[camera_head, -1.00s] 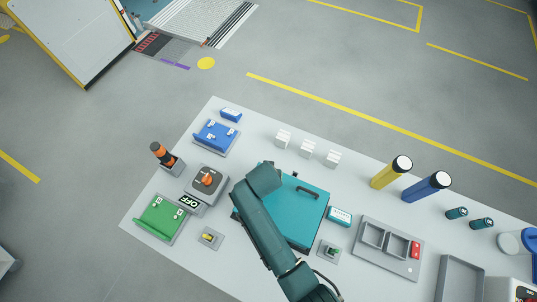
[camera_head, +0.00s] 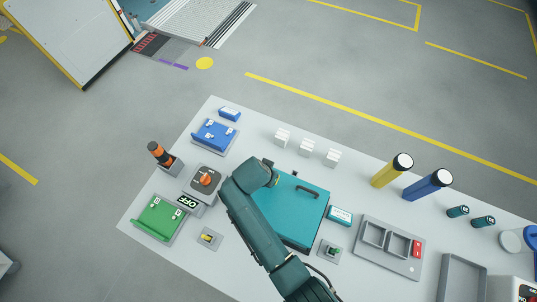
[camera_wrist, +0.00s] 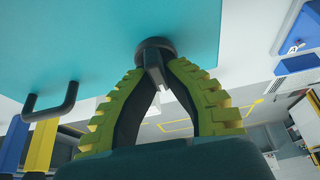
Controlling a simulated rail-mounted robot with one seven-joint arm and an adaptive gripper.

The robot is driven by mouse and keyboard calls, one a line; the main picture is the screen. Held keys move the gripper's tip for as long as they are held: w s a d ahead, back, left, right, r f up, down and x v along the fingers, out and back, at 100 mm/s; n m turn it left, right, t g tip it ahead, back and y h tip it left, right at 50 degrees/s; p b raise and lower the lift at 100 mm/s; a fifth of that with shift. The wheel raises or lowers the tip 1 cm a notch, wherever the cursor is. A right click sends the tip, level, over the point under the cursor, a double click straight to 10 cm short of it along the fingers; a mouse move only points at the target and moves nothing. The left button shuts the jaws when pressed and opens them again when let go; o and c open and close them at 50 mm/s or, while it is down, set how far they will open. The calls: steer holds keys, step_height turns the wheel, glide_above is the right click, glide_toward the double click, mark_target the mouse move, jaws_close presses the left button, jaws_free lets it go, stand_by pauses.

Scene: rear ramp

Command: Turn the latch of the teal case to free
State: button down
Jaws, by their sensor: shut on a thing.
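The teal case (camera_head: 308,215) lies on the table with its dark handle (camera_head: 308,191) on top, partly hidden by my arm. In the wrist view, the teal case (camera_wrist: 85,35) fills the upper left, with the handle (camera_wrist: 52,103) at left. A dark latch with a round base (camera_wrist: 155,47) stands on the case surface. My gripper (camera_wrist: 157,78), with yellow-green ridged fingers, is shut on the latch's grey lever, its tips close to the round base. The latch is hidden in the head view.
A rotary switch box (camera_head: 206,181) with an orange knob and an OFF sign stands left of the case. A green case (camera_head: 158,219) and a blue case (camera_head: 214,137) lie farther left. White blocks (camera_head: 306,147) stand behind. A grey tray (camera_head: 388,248) is at right.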

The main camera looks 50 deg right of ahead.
steer(key=shift+f, duration=0.15)
steer(key=c, duration=1.1)
jaws_free()
steer(key=shift+r, duration=0.2)
steer(key=v, duration=1.1)
steer(key=shift+s+a+r, duration=0.1)
steer(key=shift+a+r, duration=0.1)
steer(key=shift+r, duration=0.15)
